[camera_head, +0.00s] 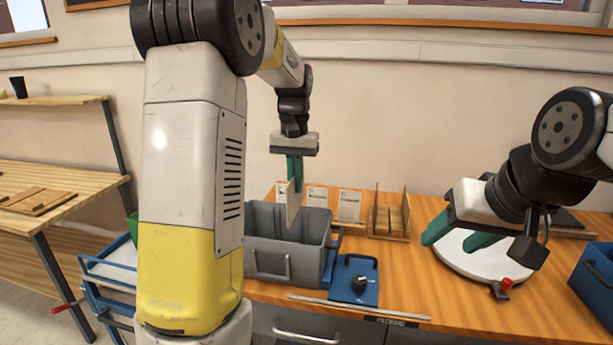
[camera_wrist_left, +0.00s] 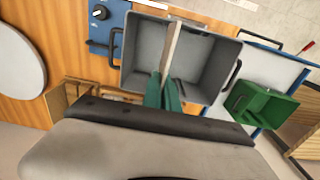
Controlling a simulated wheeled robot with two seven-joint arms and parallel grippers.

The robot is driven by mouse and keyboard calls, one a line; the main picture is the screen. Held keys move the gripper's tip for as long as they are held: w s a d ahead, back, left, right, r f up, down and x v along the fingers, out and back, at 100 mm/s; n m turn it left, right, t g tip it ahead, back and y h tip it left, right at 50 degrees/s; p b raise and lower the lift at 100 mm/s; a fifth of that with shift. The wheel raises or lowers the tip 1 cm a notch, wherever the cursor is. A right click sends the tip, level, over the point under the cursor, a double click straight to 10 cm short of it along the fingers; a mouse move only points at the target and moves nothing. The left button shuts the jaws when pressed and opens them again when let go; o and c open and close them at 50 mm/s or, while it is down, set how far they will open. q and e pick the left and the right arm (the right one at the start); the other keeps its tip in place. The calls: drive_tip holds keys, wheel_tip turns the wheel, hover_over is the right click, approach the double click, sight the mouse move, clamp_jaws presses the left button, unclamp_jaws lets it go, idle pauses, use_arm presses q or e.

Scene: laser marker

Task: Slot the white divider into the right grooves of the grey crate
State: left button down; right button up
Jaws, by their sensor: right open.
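The white divider (camera_head: 293,202) is a thin upright panel held by my left gripper (camera_head: 295,172), whose green fingers are shut on its upper edge. In the left wrist view the divider (camera_wrist_left: 171,48) appears edge-on over the grey crate (camera_wrist_left: 205,62), near the middle of its opening. In the head view the grey crate (camera_head: 268,262) stands at the left end of the wooden table, and the divider's lower part overlaps its opening. How deep it sits, and the grooves, I cannot make out. My right gripper (camera_head: 455,236) is open and empty, above a white round plate.
A blue box with a black knob (camera_head: 358,281) stands right of the crate. White cards (camera_head: 349,205) and a wooden rack (camera_head: 390,218) stand behind. The white round plate (camera_head: 483,258) and a blue bin (camera_head: 597,275) are farther right. A green bin (camera_wrist_left: 262,105) is beside the crate.

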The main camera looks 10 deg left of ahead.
sight(296, 207)
use_arm(q)
wheel_tip(296, 207, down, 16)
idle(2.1)
drive_tip(key=shift+f, duration=0.15)
idle(0.4)
drive_tip(key=c, duration=1.6)
unclamp_jaws()
drive_tip(key=shift+r, duration=4.55)
